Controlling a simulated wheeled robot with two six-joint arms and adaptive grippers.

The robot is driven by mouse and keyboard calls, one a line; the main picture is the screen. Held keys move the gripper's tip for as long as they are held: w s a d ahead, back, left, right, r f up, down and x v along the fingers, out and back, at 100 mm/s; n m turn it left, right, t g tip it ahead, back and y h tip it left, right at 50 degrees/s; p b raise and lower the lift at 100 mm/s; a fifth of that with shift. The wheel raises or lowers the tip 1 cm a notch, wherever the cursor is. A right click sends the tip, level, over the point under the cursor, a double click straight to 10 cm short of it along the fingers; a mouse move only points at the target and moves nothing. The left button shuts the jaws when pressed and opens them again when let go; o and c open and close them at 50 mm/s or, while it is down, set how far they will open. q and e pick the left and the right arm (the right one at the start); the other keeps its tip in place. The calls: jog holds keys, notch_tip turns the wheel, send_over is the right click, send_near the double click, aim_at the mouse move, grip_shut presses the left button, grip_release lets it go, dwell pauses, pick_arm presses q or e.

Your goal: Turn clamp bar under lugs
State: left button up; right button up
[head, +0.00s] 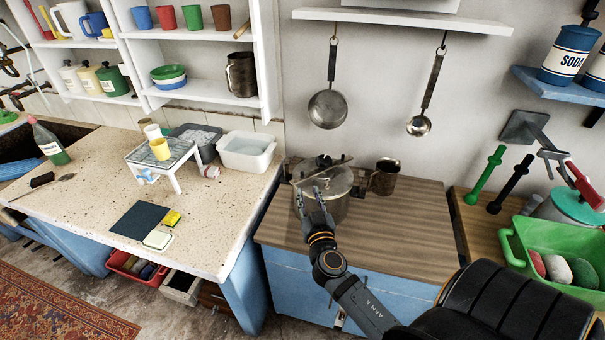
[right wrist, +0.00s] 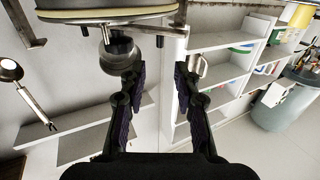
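A steel pot (head: 327,205) stands on the brown wooden counter with its lid on. A clamp bar (head: 338,161) lies across its top. I cannot tell whether a finger touches the knob or bar. How the bar sits against the lugs is unclear. My left gripper is out of view.
A dark mug (head: 384,178) stands close to the pot's right. A pan (head: 328,108) and a ladle (head: 419,126) hang behind. A green crate (head: 530,283) stands at the right. The wooden counter's front right is clear.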

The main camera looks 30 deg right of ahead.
aim_at(303, 174)
jog(key=p+x, duration=0.3)
jog(key=x, duration=0.6)
jog(key=shift+w+d+p, duration=0.3)
jog(key=shift+w+p, duration=0.05)
jog(key=shift+w, duration=0.3)
grip_shut()
